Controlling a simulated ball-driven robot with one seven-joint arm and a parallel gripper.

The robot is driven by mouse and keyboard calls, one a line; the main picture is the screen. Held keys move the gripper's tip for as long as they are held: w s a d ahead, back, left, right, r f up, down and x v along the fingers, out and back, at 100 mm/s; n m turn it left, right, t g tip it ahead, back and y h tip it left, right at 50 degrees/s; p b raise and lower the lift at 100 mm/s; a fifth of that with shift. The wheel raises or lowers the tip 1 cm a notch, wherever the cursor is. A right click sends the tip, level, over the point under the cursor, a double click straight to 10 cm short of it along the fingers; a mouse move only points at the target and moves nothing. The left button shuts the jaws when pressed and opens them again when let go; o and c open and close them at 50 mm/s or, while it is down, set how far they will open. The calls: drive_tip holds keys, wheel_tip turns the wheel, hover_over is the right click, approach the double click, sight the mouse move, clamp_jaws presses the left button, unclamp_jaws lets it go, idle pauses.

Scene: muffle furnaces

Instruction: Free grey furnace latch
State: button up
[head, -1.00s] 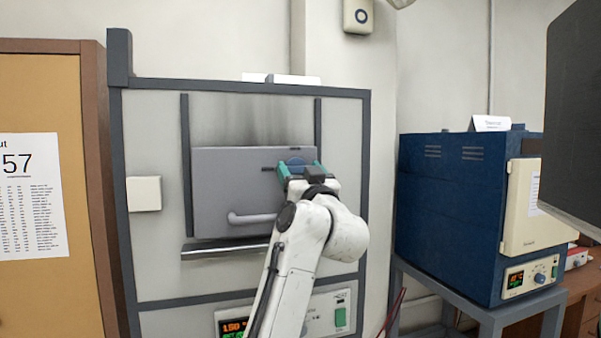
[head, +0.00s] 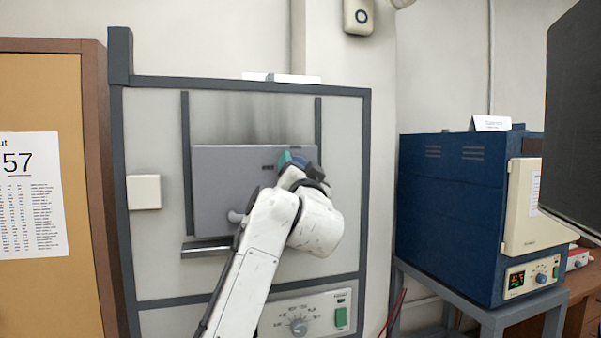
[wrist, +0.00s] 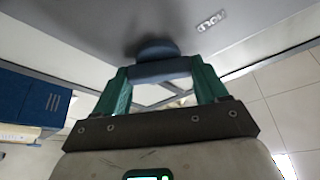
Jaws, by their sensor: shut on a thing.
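In the wrist view my gripper (wrist: 163,82) is shut on the blue-grey latch (wrist: 160,70), which spans between the two fingers. A rounded dark knob (wrist: 157,49) sits behind the latch against the door face. A small marking (wrist: 211,21) lies beside it, too small to read surely.
A blue furnace (head: 465,210) stands on a stand at the right, with a dark panel (head: 575,120) nearer the camera. A corkboard (head: 85,180) is at the left. The control panel (head: 310,312) lies below the door, partly behind my arm.

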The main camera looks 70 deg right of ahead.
drive_tip(key=shift+r+m+g+y+p, duration=0.1)
drive_tip(key=shift+m+g+y+p, duration=0.45)
drive_tip(key=shift+m, duration=1.7)
drive_tip(key=shift+f+m+g+y+p, duration=0.1)
drive_tip(key=shift+m+g+p, duration=0.85)
drive_tip(key=shift+m, duration=1.25)
drive_tip(key=shift+r+m+g+y+p, duration=0.1)
drive_tip(key=shift+m+g+y+p, duration=0.45)
drive_tip(key=shift+m, duration=1.7)
drive_tip(key=shift+g, duration=0.25)
drive_tip(key=o, duration=1.1)
drive_tip(key=shift+c, duration=0.2)
drive_tip(key=shift+a, duration=0.1)
drive_tip(key=b+v, duration=0.3)
drive_tip(key=v, duration=0.7)
drive_tip(key=shift+a, duration=0.35)
drive_tip(key=shift+w, duration=0.1)
